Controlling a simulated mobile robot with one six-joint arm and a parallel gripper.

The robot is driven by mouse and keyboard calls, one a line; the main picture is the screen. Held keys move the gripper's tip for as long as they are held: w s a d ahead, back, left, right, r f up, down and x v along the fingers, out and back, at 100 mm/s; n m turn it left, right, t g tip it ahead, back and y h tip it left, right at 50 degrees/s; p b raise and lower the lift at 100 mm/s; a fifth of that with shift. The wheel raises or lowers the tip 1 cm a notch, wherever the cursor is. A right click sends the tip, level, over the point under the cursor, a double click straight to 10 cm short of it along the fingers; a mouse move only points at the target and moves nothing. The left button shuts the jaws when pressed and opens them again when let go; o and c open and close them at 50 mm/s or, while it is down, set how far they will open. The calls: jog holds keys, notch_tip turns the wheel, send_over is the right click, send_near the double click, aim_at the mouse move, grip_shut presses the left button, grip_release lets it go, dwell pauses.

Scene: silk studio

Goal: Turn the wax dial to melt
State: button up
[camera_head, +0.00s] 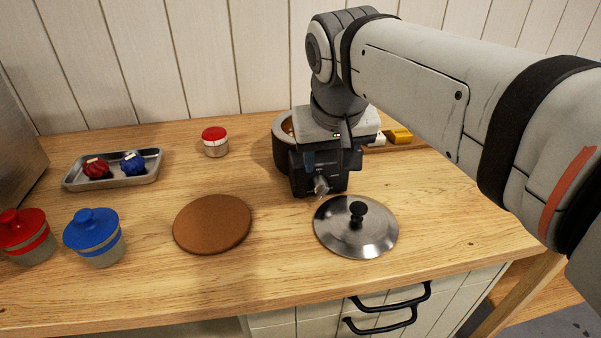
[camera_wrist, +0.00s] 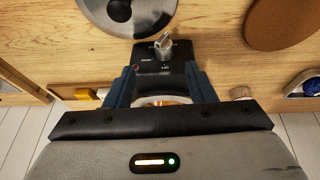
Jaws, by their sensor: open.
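The wax dial (camera_wrist: 165,47) is a small silver knob on the front of a black control box (camera_wrist: 180,72). In the head view the dial (camera_head: 321,187) sticks out below my gripper (camera_head: 332,162). Small white marks on the box are too small to read, so I cannot tell the dial's setting. The wax heater's dark round pot (camera_head: 282,150) is partly hidden behind my gripper. In the wrist view my gripper (camera_wrist: 163,84) is open, its blue fingers apart on either side of the box, with the dial beyond the fingertips. Nothing is visibly held.
A metal lid (camera_head: 340,238) with a black knob lies in front of the box, and a brown round mat (camera_head: 212,224) lies left of it. A red-lidded jar (camera_head: 215,142), a metal tray (camera_head: 145,178), a red jar (camera_head: 28,240) and a blue jar (camera_head: 95,240) stand further left.

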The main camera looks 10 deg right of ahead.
aim_at(321, 183)
jog(key=shift+w+a+f+b, duration=0.15)
jog(key=shift+w+f+b, duration=0.2)
jog(key=shift+f+b, duration=0.3)
jog(key=shift+w+a+f+b, duration=0.15)
jog(key=shift+w+f+b, duration=0.25)
jog(key=shift+b, duration=0.45)
jog(key=b+x, duration=0.1)
jog(key=x, duration=0.6)
jog(key=shift+w+f+b, duration=0.1)
jog(key=shift+f+b, duration=0.05)
jog(key=shift+b, duration=0.15)
jog(key=shift+c, duration=0.3)
jog(key=c, duration=0.9)
